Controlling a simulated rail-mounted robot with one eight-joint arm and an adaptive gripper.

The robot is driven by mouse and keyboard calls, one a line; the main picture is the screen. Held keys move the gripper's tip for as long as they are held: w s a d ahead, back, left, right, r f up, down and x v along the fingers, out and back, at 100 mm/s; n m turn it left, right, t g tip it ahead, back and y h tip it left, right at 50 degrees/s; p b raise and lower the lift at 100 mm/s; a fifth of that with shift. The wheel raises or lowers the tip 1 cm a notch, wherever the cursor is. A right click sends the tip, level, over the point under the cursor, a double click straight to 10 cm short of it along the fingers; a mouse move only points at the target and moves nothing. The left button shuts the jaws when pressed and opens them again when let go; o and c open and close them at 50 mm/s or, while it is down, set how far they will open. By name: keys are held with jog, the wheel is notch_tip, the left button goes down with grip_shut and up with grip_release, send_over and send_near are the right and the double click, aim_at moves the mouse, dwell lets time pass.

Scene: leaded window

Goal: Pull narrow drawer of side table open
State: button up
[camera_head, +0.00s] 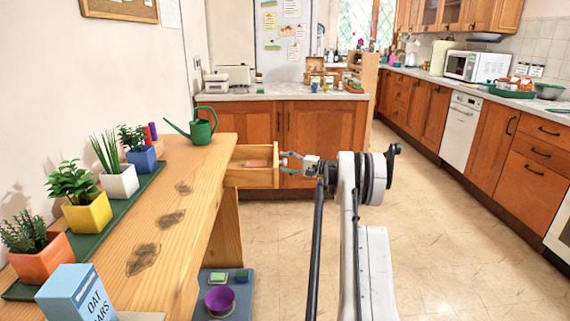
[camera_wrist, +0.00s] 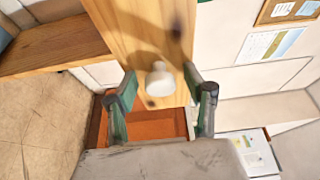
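The side table (camera_head: 180,190) is pale wood and runs along the left wall in the head view. Its narrow drawer (camera_head: 250,180) stands out from the table's right side, with its inside showing. A pinkish item (camera_head: 256,163) lies in it. My gripper (camera_head: 284,162) is at the drawer's right-hand front. In the wrist view, a white round knob (camera_wrist: 160,78) sits on the pale wood drawer front (camera_wrist: 142,30). My gripper's two green-and-grey fingers (camera_wrist: 161,95) are spread, one on each side of the knob, with gaps between. Contact with the drawer front cannot be told.
A green watering can (camera_head: 201,130) and several potted plants (camera_head: 85,213) stand on the table. A blue box (camera_head: 75,295) is at the near end. A low blue surface (camera_head: 245,302) holds a purple bowl. Kitchen cabinets (camera_head: 325,135) stand behind; the floor (camera_head: 450,240) to the right is clear.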

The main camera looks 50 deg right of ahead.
jog(key=v, duration=1.2)
dwell(0.6)
